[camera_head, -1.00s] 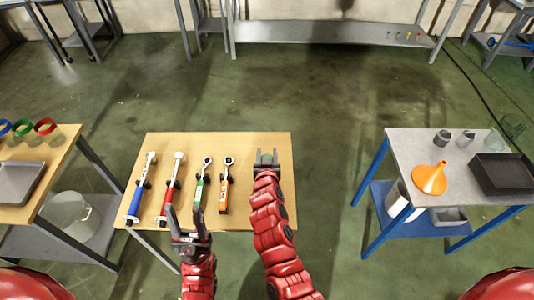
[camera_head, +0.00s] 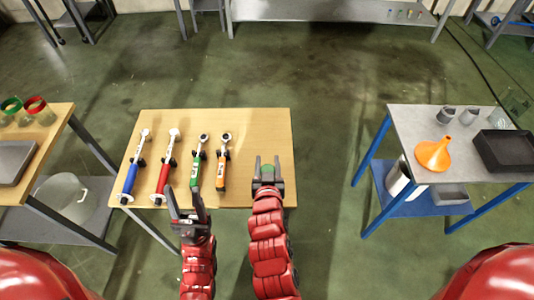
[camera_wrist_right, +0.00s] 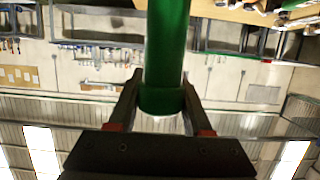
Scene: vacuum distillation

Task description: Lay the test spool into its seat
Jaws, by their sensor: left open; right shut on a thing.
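My right gripper (camera_head: 267,163) is shut on a green cylinder, likely the test spool (camera_head: 267,170). It is above the right front part of the wooden table. In the right wrist view the green cylinder (camera_wrist_right: 165,60) stands between the two fingers and runs out of the top of the picture. My left gripper (camera_head: 186,198) is open and empty, over the table's front edge, left of the right gripper. I cannot make out the spool's seat in these views.
Wrenches with blue (camera_head: 130,178), red (camera_head: 164,177), green (camera_head: 195,170) and orange (camera_head: 221,170) handles lie in a row on the wooden table (camera_head: 262,128). A grey table (camera_head: 405,125) at right holds an orange funnel (camera_head: 433,153) and a black tray (camera_head: 503,152). Green floor lies between.

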